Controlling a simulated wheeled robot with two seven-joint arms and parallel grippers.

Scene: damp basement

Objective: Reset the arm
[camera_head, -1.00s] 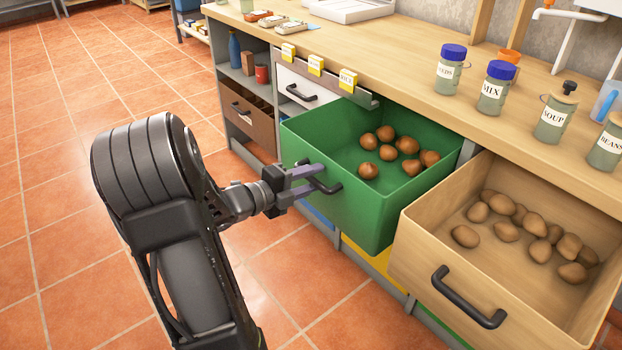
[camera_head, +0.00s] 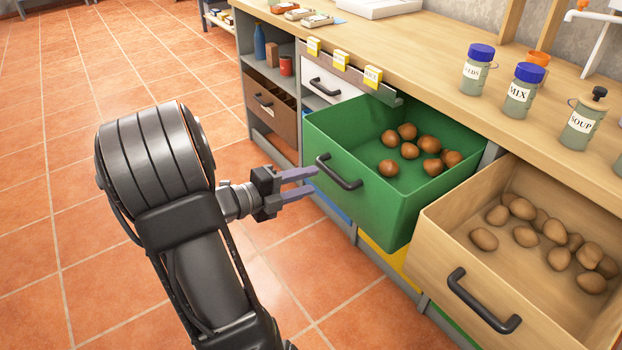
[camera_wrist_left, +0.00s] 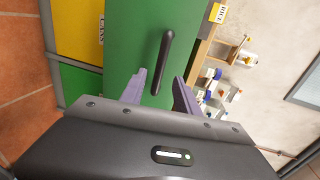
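My left gripper (camera_head: 298,184) is open and empty, its two purple fingers apart. It is in front of the green drawer (camera_head: 370,215), just left of the black handle (camera_head: 338,171) and clear of it. In the left wrist view the fingers (camera_wrist_left: 160,90) point toward the green drawer front (camera_wrist_left: 130,50), with the handle (camera_wrist_left: 162,60) beyond the tips. The green drawer is pulled out and holds several brown onions (camera_head: 409,151). My right gripper is not in view.
A wooden drawer (camera_head: 440,262) with several potatoes stands open at the right. Jars (camera_head: 522,92) and small boxes stand on the wooden worktop (camera_head: 430,62). A brown drawer (camera_head: 270,106) is at the left of the cabinet. Tiled floor (camera_head: 80,60) is clear at the left.

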